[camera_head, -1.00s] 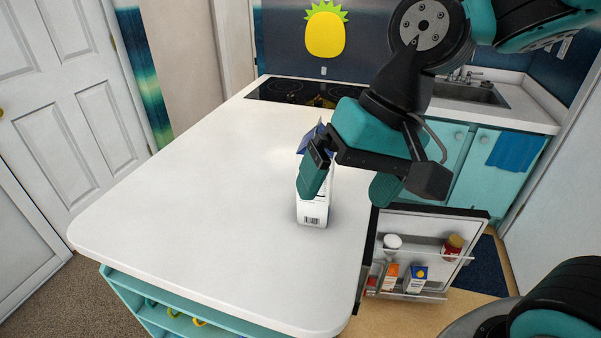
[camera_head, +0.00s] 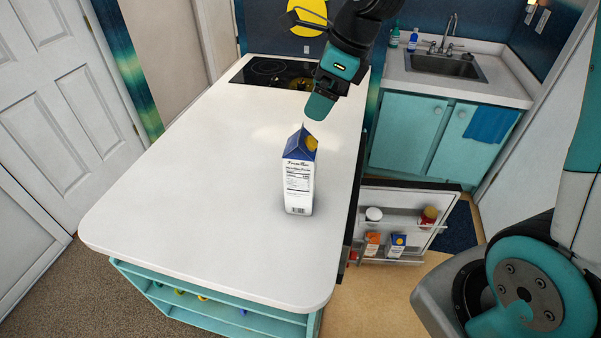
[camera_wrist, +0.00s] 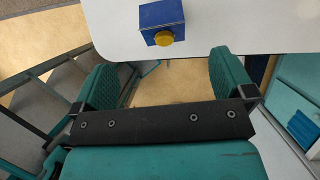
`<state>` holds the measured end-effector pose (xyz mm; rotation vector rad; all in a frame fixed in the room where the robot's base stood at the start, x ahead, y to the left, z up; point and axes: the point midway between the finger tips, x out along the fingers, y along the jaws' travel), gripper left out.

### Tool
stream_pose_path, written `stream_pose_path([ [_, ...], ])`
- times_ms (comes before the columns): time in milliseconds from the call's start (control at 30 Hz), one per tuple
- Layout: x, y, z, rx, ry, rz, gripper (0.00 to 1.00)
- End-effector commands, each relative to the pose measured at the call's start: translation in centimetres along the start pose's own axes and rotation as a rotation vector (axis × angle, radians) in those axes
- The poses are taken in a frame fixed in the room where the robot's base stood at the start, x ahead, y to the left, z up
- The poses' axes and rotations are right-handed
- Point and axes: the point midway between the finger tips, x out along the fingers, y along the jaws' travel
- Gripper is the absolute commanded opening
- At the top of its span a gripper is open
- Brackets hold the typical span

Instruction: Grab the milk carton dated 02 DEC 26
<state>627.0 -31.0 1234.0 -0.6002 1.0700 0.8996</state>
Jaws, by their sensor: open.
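A milk carton (camera_head: 299,178) with a blue gabled top and white sides stands upright on the white counter. Its printing is too small to read, so I cannot tell its date. My gripper (camera_head: 320,106) is beyond and above the carton in the head view, apart from it. In the wrist view my gripper (camera_wrist: 160,84) has its two teal fingers spread with nothing between them, and the carton's blue top with a yellow cap (camera_wrist: 162,24) shows beyond them. Another blue and white carton (camera_head: 397,245) stands in the open fridge door, its date unreadable too.
The counter (camera_head: 200,190) is mostly bare around the carton. The open fridge door (camera_head: 405,220) at right holds jars and an orange carton (camera_head: 372,243). A black cooktop (camera_head: 270,72) and a sink (camera_head: 445,65) lie at the back.

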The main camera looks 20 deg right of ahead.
Motion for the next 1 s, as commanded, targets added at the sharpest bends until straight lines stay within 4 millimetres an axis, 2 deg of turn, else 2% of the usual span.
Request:
stream_pose_path([
  [100,2.7,0.1,0.1,-0.001,0.004,0.007,1.0],
  [300,6.0,0.1,0.1,-0.002,0.002,0.003,1.0],
  [533,7.5,0.0,0.1,-0.002,0.001,0.003,1.0],
  [800,11.1,-0.1,-0.1,-0.003,0.002,0.003,1.0],
  [1000,12.0,-0.1,-0.1,-0.003,-0.001,-0.001,1.0],
])
